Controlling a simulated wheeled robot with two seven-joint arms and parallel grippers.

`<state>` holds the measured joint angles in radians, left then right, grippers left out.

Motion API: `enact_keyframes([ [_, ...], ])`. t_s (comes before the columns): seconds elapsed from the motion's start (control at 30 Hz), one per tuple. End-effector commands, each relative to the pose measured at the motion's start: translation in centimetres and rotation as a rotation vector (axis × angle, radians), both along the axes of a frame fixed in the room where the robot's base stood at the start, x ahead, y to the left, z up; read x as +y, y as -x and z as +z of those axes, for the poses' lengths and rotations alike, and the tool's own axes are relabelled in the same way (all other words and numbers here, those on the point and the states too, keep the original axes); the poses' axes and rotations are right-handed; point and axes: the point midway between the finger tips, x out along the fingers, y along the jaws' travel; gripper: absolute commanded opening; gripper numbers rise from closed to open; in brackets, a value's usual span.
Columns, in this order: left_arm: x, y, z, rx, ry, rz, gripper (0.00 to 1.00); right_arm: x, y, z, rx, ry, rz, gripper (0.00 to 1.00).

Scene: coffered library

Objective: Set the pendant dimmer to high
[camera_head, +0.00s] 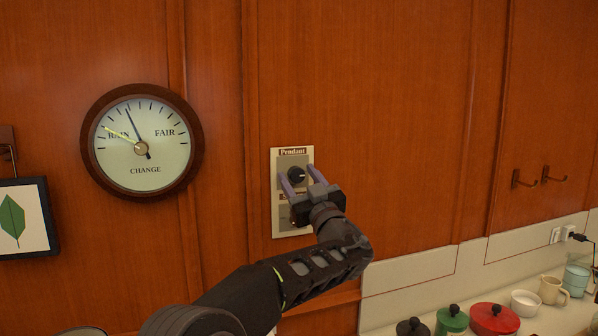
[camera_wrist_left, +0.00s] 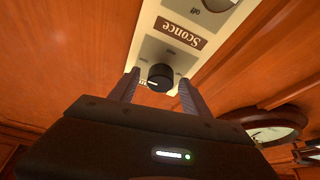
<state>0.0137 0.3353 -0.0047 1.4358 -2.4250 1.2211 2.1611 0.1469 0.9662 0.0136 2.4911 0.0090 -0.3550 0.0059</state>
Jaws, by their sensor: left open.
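The pendant dimmer knob (camera_head: 296,174) is a round black knob with a white mark pointing right, on the upper part of a pale wall plate (camera_head: 281,225) under the label "Pendant". My left gripper (camera_head: 299,172) is open, its two fingers on either side of this knob. In the left wrist view, turned upside down, the knob (camera_wrist_left: 160,77) sits between the fingertips, and I cannot tell whether they touch it. The "Sconce" label (camera_wrist_left: 184,33) and part of another control (camera_wrist_left: 218,4) show beyond it. My left gripper hides much of the plate's lower half in the head view. My right gripper is out of view.
A round barometer dial (camera_head: 142,143) hangs left of the plate, with a framed leaf picture (camera_head: 22,218) farther left. Wall hooks (camera_head: 532,178) are at right. Lidded pots (camera_head: 494,319) and cups (camera_head: 551,289) stand at lower right. The wood panel right of the plate is clear.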

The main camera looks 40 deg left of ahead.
Motion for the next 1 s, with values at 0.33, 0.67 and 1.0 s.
enact_keyframes([
  [0.33, 0.03, -0.02, -0.04, 0.0, 0.0, 0.0, 0.47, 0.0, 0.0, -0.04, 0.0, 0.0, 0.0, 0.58],
  [0.67, 0.02, -0.01, -0.03, 0.0, 0.0, 0.0, 0.2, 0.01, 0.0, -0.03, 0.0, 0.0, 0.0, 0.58],
  [1.0, 0.01, -0.01, -0.03, -0.001, -0.001, 0.0, 0.0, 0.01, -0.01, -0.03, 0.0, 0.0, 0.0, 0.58],
])
